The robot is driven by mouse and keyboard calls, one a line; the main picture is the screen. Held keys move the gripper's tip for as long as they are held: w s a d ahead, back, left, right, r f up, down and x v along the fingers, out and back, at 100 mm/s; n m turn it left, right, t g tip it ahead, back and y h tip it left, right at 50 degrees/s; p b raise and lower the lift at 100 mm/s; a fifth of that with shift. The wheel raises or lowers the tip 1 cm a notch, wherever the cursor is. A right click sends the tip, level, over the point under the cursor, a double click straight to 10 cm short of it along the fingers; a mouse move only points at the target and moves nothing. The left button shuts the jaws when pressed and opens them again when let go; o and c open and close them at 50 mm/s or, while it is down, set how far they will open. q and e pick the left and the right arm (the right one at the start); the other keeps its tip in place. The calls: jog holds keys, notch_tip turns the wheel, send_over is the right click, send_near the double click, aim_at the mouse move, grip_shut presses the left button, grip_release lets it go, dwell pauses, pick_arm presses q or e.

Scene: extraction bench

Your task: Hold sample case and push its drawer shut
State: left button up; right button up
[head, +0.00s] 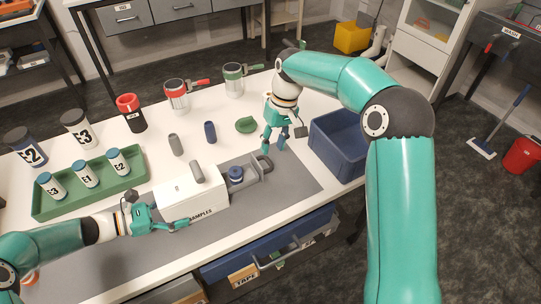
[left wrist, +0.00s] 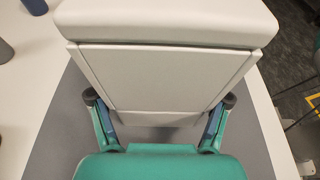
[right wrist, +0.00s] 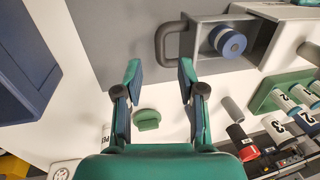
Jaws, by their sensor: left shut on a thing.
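The white sample case (head: 192,200) sits on the grey mat, a grey cylindrical piece on its top. Its grey drawer (head: 250,184) stands open to the right, with a blue-lidded jar (head: 236,174) inside and a dark loop handle (head: 265,164) at its front. The handle also shows in the right wrist view (right wrist: 160,43). My left gripper (head: 165,215) is shut on the case's left end; the left wrist view shows a finger on each side of the case (left wrist: 160,75). My right gripper (head: 274,143) is open and empty, just beyond the handle and apart from it.
A blue bin (head: 340,145) stands right of my right gripper. A green lid-like piece (head: 245,125) and two small cylinders lie behind the case. A green tray (head: 90,190) with several labelled jars is at left. Mugs stand at the back. The mat right of the drawer is clear.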

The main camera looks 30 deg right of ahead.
aim_at(269, 160)
jog(key=f, duration=0.2)
jog(key=a+f, duration=0.1)
jog(key=f, duration=0.1)
jog(key=shift+f, duration=0.4)
grip_shut()
